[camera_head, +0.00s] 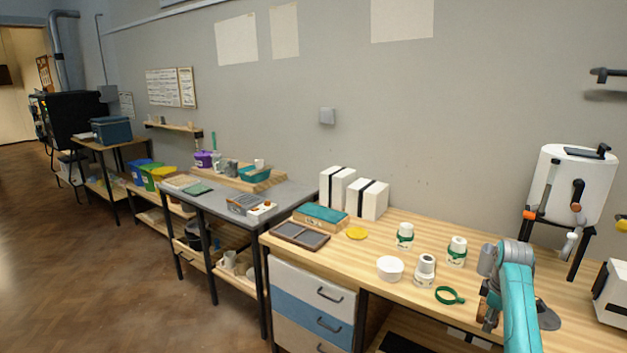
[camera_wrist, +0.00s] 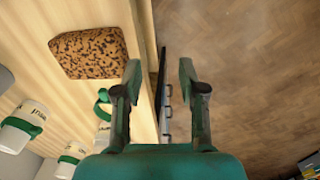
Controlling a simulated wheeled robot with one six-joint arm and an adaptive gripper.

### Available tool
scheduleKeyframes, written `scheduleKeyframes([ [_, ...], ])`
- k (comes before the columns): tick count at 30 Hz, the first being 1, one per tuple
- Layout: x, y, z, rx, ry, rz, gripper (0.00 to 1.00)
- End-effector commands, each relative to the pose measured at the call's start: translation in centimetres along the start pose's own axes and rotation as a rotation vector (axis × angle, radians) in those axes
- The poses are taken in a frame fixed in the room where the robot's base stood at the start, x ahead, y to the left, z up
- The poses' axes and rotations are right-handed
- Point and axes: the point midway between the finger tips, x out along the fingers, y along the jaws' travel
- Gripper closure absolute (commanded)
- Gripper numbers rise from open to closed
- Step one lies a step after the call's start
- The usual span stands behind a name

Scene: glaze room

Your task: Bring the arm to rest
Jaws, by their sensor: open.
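My arm (camera_head: 518,300) is teal and reaches over the right part of the wooden bench in the head view. Its gripper end is hard to make out there. In the wrist view my gripper (camera_wrist: 160,78) is open, its two fingers apart with nothing between them. It hangs about at the bench's front edge, with bench on the left and floor on the right. A brown speckled block (camera_wrist: 88,53) lies on the bench left of the fingers, apart from them.
The wooden bench (camera_head: 385,243) holds white cups with green bands (camera_head: 405,235), a white bowl (camera_head: 390,268), a green ring (camera_head: 449,296) and a yellow disc (camera_head: 356,233). A white drum-shaped machine (camera_head: 567,185) stands at the right. Open floor (camera_head: 110,285) lies at the left.

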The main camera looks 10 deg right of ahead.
Motion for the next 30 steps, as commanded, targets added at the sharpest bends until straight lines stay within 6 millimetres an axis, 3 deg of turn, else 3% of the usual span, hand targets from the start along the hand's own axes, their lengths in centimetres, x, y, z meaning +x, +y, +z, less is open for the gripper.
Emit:
scheduleKeyframes([
  [8,8.1,-4.6,-2.7,0.048,0.033,0.08,0.59],
  [12,12.8,-8.1,-4.1,0.084,0.066,0.141,0.59],
  [18,18.2,-13.9,-5.5,0.139,0.124,0.22,0.59],
  [24,22.1,-20.3,-6.2,0.192,0.195,0.291,0.59],
  [30,24.5,-26.9,-6.0,0.244,0.276,0.351,0.59],
])
